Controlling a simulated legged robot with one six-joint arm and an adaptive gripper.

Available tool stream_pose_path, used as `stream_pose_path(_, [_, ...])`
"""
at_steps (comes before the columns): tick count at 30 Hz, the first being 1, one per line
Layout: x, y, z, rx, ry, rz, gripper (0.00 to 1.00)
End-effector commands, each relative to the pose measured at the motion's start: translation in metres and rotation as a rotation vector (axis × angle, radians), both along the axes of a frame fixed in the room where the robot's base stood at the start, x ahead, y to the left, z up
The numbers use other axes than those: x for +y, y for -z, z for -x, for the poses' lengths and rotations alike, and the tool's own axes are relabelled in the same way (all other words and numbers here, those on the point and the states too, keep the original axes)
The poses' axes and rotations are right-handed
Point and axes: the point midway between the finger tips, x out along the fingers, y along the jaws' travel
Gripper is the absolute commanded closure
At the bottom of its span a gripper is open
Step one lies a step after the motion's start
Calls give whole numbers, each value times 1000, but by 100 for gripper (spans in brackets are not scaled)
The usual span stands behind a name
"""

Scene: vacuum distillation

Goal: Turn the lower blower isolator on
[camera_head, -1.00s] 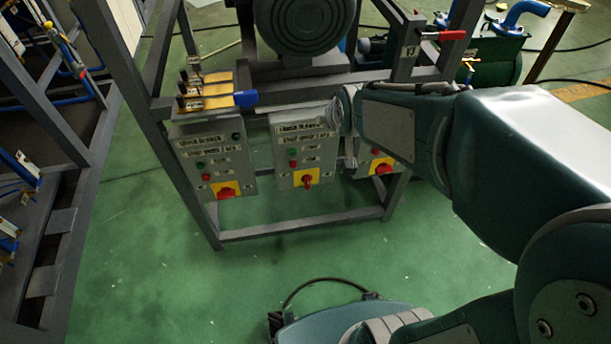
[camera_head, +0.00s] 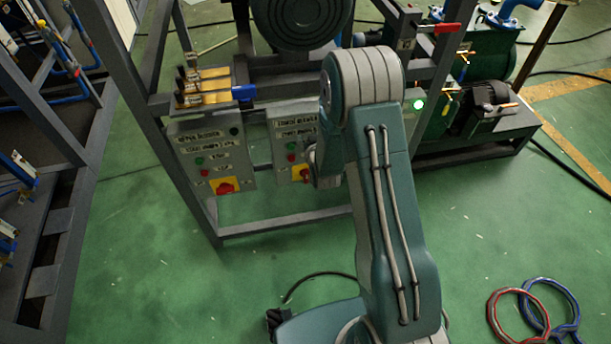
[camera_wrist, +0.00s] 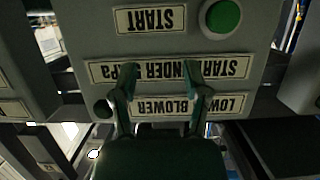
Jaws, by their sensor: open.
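The middle control box (camera_head: 281,133) hangs on the grey frame. Its red isolator knob on a yellow plate (camera_head: 300,173) is partly hidden by my arm. In the wrist view a box labelled LOW… BLOWER (camera_wrist: 240,72) appears upside down, with a green START button (camera_wrist: 222,16) at the top; its isolator is outside that view. My gripper (camera_wrist: 160,78) is open in front of this box, its two fingers apart over the label plates. Nothing shows between them, and I cannot tell whether they touch the box. In the head view my arm hides the fingers.
A left box (camera_head: 211,150) carries another red isolator knob (camera_head: 224,187). A lower frame bar (camera_head: 285,222) crosses below the boxes. Red and blue rings (camera_head: 548,308) lie on the floor. The green floor in front is mostly clear.

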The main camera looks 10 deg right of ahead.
Motion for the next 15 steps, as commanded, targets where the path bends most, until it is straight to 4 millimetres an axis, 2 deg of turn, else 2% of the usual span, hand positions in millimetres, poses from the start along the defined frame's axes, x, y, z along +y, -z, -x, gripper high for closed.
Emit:
stream_pose_path(1, [0,16,2,-9,0,0,40])
stream_pose_path(8, [0,70,15,-100,0,0,40])
stream_pose_path(15, [0,137,52,-212,0,0,40])
